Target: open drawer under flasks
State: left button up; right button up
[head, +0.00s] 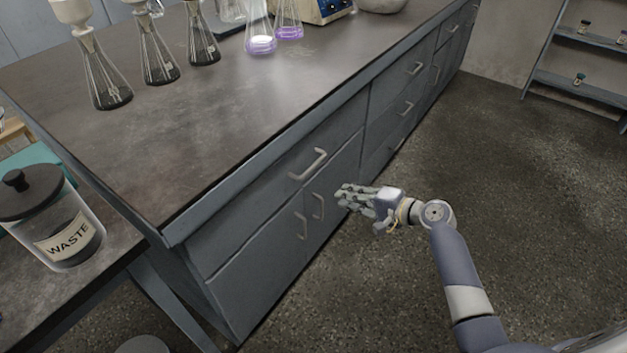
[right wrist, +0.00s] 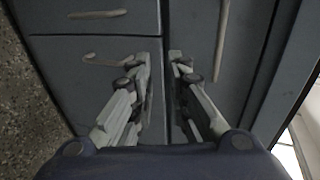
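Flasks with dark contents (head: 109,84) stand in a row on the bench top, with funnels in them. Below them is a wide grey drawer (head: 262,192) with a pale bar handle (head: 308,165); the drawer is shut. My right gripper (head: 342,195) is in front of the cabinet, to the right of and a little below that handle, apart from it. In the right wrist view its fingers (right wrist: 160,62) are spread with a gap between them and nothing held. Drawer and door handles show beyond them in that view. My left gripper is not in view.
Two cupboard doors with upright handles (head: 318,206) are under the drawer. More drawers with handles (head: 417,68) run along to the right. A waste jar (head: 68,238) stands on a lower table at left. The speckled floor (head: 530,190) at right is clear.

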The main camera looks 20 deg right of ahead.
jog(key=y+b, duration=0.1)
jog(key=y, duration=0.1)
send_near(314, 164)
jog(key=s+f, duration=0.1)
jog(key=t, duration=0.1)
jog(key=b+x, duration=0.2)
jog(key=x, duration=0.8)
jog(key=shift+w+a+f, duration=0.1)
jog(key=shift+w+a, duration=0.05)
jog(key=shift+w, duration=0.15)
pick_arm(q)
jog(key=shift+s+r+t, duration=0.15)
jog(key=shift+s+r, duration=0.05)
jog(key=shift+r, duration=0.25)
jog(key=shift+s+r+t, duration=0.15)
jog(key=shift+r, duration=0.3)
pick_arm(e)
grip_shut()
